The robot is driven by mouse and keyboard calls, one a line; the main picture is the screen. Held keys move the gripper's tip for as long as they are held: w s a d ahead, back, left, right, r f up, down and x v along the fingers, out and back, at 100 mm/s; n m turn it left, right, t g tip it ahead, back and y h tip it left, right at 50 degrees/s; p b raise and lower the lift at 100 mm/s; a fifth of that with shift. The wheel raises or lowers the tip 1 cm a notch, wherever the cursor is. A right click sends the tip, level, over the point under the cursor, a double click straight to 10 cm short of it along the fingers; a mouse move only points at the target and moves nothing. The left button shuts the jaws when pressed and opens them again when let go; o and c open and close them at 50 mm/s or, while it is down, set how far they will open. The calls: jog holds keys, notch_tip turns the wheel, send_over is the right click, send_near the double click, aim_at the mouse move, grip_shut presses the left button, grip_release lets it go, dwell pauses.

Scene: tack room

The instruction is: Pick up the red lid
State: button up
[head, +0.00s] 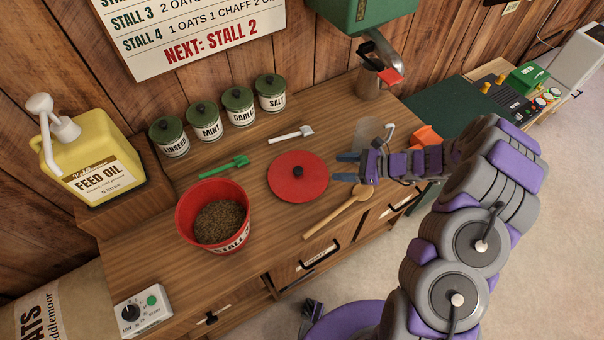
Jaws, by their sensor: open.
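The red lid (284,186) is a flat round disc with a black knob (297,171) at its middle. It lies on the wooden counter (163,247), right of the red bucket (185,220) of brown feed. My gripper (337,167) is open, just right of the lid, with its fingers pointing left toward the knob. The fingertips are close to the lid's right edge. I cannot tell their exact height above it. Nothing shows between the fingers.
A wooden spoon (334,213) lies below my gripper. A green scoop (222,167) and a white scoop (291,134) lie behind the lid. Several green-topped canisters (239,106) line the back. A yellow feed oil jug (85,150) stands left.

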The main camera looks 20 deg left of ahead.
aim_at(300, 170)
jog(key=b+x, duration=0.1)
jog(key=x, duration=0.9)
jog(key=shift+f, duration=0.15)
jog(key=b+x, duration=0.1)
jog(key=x, duration=0.3)
jog(key=shift+s+a+f+b, duration=0.1)
jog(key=shift+s+f+b, duration=0.1)
jog(key=shift+f+b, duration=0.15)
jog(key=shift+a+f, duration=0.1)
jog(key=shift+a, duration=0.45)
jog(key=shift+d, duration=0.25)
jog(key=c, duration=0.4)
jog(key=shift+a, duration=0.1)
jog(key=c, duration=0.7)
